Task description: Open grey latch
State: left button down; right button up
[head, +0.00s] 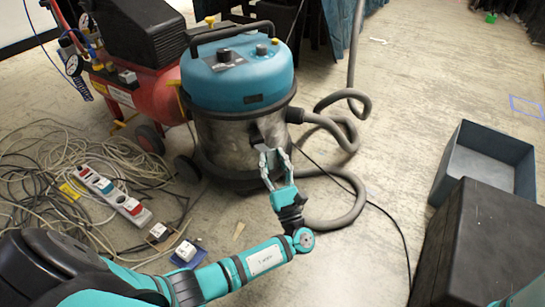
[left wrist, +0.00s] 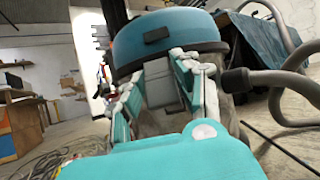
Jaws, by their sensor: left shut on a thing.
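The grey latch (head: 258,137) is on the front of the steel drum of a teal-topped vacuum cleaner (head: 238,75). In the left wrist view the latch is a grey block (left wrist: 161,86) between my fingers, just under the teal lid. My left gripper (head: 273,158) reaches up to the drum from below, its fingers on either side of the latch and shut on it. The fingers hide part of the latch in the head view. My right gripper is not in view; only a teal bit of my arm shows at the bottom right corner.
A grey hose (head: 344,135) curls on the floor right of the vacuum. A red compressor (head: 140,85) stands at its left. Tangled cables and a power strip (head: 113,194) lie at left. An open grey bin (head: 486,160) and a black case (head: 485,245) stand at right.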

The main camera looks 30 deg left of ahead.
pick_arm(q)
jog(key=shift+a+f, duration=0.15)
jog(key=shift+f, duration=0.25)
jog(key=c, duration=1)
grip_release()
jog(key=shift+w, duration=0.1)
jog(key=shift+o, duration=0.2)
jog(key=shift+r, duration=0.2)
notch_tip(320, 180, up, 10)
jog(key=shift+f, duration=0.15)
